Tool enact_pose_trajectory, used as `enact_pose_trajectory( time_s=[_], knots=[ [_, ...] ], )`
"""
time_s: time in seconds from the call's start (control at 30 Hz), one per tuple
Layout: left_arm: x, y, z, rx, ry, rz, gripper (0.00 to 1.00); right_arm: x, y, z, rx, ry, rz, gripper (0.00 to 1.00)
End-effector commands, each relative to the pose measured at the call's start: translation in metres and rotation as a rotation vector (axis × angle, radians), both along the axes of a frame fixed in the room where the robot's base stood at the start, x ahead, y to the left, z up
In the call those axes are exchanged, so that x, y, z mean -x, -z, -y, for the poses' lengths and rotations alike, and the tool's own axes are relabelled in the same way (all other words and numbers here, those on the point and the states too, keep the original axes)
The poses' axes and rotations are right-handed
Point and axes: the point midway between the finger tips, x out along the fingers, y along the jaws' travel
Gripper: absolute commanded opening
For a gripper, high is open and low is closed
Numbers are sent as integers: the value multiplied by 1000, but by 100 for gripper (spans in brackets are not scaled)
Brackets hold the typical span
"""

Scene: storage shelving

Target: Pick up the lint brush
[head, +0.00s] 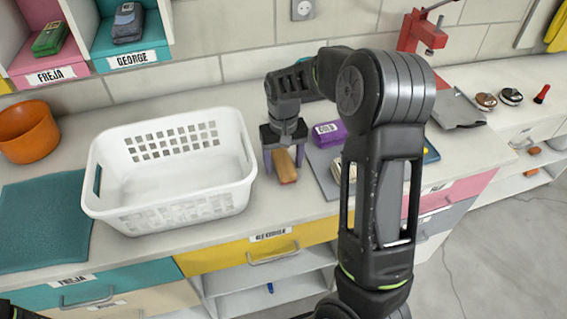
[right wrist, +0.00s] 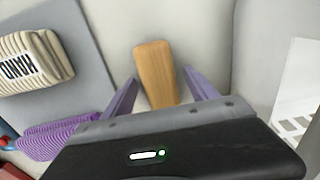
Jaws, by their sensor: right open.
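The lint brush, as far as I can tell, is the wooden-backed block (head: 285,165) lying on the counter just right of the white basket. In the right wrist view its wooden back (right wrist: 154,70) lies between the fingers. My right gripper (head: 284,164) points down over it, with its purple fingers on either side and open. In the right wrist view the fingertips (right wrist: 160,88) stand apart from the wood, with a gap on each side. The brush's near end is hidden by the gripper body.
The white basket (head: 168,215) stands close left of the gripper. To the right lie a grey mat (head: 322,172), a purple labelled item (head: 328,133) and a beige labelled item (right wrist: 32,66). An orange bowl (head: 27,132) and teal towel (head: 45,225) are at the left.

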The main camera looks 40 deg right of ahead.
Motion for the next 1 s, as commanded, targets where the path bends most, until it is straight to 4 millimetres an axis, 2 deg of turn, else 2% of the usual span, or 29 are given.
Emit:
enact_pose_trajectory(
  time_s=[0.47, 1.0],
  knots=[
    [0, 0, 0, 0, 0, 0, 36, 0, 0, 0, 0, 0, 1, 67],
    [0, 0, 0, 0, 0, 0, 36, 0, 0, 0, 0, 0, 1, 23]
  ],
)
